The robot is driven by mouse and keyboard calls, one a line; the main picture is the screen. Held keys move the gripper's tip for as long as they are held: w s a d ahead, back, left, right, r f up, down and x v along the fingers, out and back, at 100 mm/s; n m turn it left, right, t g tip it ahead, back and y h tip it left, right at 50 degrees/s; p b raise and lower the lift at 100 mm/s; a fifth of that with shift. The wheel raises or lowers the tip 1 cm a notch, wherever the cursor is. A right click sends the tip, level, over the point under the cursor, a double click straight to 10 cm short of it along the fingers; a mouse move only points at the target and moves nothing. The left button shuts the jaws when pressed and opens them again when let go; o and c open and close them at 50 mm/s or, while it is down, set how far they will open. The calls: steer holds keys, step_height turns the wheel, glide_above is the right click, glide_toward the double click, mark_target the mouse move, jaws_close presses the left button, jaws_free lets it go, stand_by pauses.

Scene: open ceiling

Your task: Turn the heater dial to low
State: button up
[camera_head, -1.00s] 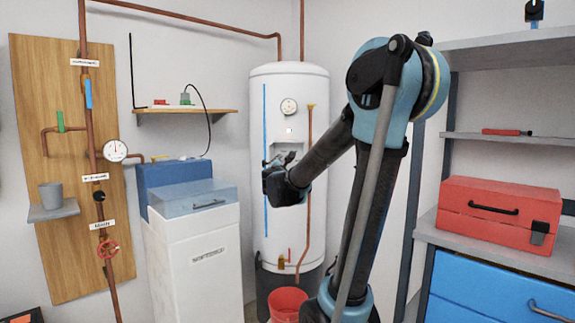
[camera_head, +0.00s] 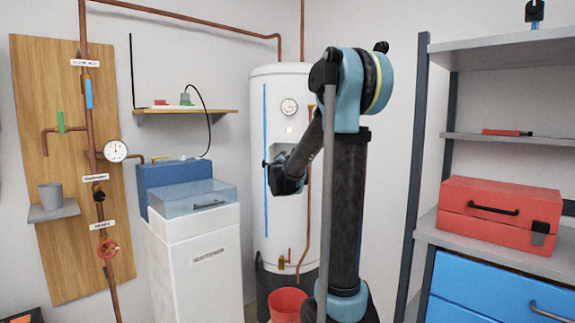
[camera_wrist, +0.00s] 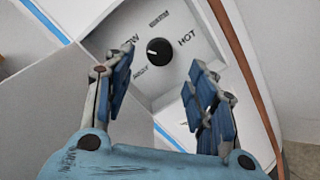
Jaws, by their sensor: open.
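The heater (camera_head: 277,120) is a white upright tank in the middle of the head view. Its black round dial (camera_wrist: 159,51) sits on a light grey panel (camera_wrist: 192,60) in the wrist view. A small light mark shows on the dial's left side. "HOT" is printed to the right of the dial, and a partly covered word ending in "OW" is to the left. My gripper (camera_wrist: 160,78) is open and empty, with the dial seen between and beyond its fingers. It also shows in front of the tank in the head view (camera_head: 279,172), where the dial is hidden.
A copper pipe (camera_wrist: 250,60) runs beside the panel. A white cabinet (camera_head: 195,260) with a blue-topped lid stands left of the tank. A red bucket (camera_head: 287,303) is below it. A shelf unit with a red toolbox (camera_head: 490,205) stands at right.

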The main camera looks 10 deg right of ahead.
steer(key=x, duration=0.6)
steer(key=shift+w, duration=0.15)
steer(key=c, duration=1.1)
